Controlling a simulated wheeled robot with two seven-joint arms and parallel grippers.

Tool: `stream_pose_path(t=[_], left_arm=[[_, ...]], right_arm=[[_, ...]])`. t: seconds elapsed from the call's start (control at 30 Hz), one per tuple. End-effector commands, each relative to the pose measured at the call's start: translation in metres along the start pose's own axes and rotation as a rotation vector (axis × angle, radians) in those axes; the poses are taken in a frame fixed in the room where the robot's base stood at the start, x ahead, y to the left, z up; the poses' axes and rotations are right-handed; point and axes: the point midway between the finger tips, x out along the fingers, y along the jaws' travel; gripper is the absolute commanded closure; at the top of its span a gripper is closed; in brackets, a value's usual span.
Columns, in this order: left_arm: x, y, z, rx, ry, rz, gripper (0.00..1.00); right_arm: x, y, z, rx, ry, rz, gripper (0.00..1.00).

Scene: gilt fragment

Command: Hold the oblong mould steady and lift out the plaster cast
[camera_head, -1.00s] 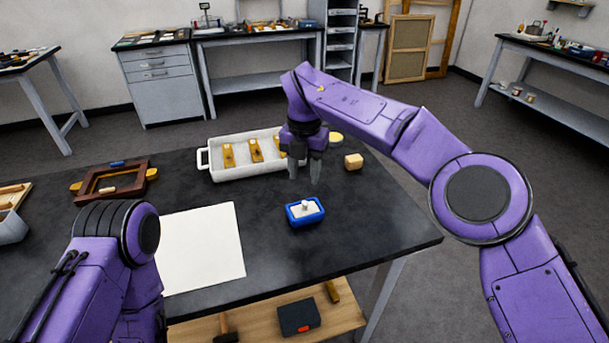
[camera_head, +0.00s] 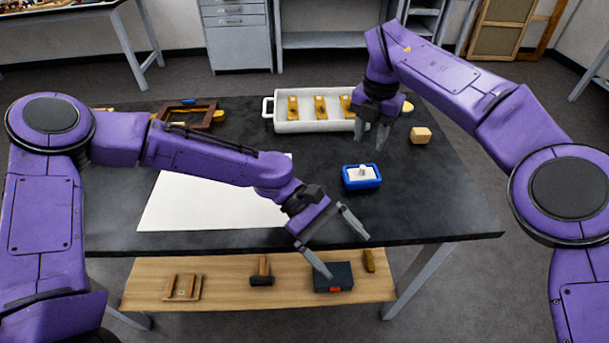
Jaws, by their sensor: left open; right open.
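The oblong mould (camera_head: 362,185) is a small blue open box on the dark table. The white plaster cast (camera_head: 352,174) sits inside it, with a pale knob standing up from its top. My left gripper (camera_head: 346,257) is open and empty, near the table's front edge, below and left of the mould in the picture. My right gripper (camera_head: 371,143) is open and empty, pointing down above the table just behind the mould. Neither gripper touches the mould.
A white tray (camera_head: 273,122) with several yellow pieces stands behind the mould. A wooden block (camera_head: 421,135) lies to the right. A white sheet (camera_head: 200,205) and a brown frame (camera_head: 190,116) are at left. A lower shelf (camera_head: 225,289) holds tools and a dark box (camera_head: 333,277).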

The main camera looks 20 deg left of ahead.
Motion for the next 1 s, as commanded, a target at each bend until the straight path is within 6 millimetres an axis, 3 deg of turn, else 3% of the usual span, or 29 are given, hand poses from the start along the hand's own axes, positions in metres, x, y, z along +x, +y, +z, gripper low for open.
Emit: stream_pose_path(t=[0.03,0.13,0.3,0.4,0.57,1.0], left_arm=[[-0.028,0.025,-0.004,-0.045,-0.012,0.099,0.02],[-0.078,0.060,-0.026,-0.232,-0.010,0.332,0.02],[-0.140,0.081,-0.074,-0.528,0.006,0.630,0.02],[-0.158,0.083,-0.089,-0.618,0.006,0.715,0.02],[-0.158,0.088,-0.098,-0.657,0.008,0.746,0.02],[-0.094,0.141,-0.117,-0.653,0.009,0.742,0.02]], right_arm=[[0.000,0.000,0.000,0.000,0.000,0.000,0.57],[0.000,0.000,0.000,0.000,0.000,0.000,0.57],[0.000,0.000,0.000,0.000,0.000,0.000,0.57],[0.000,0.000,0.000,0.000,0.000,0.000,0.57],[0.000,0.000,0.000,0.000,0.000,0.000,0.57],[0.000,0.000,0.000,0.000,0.000,0.000,0.57]])
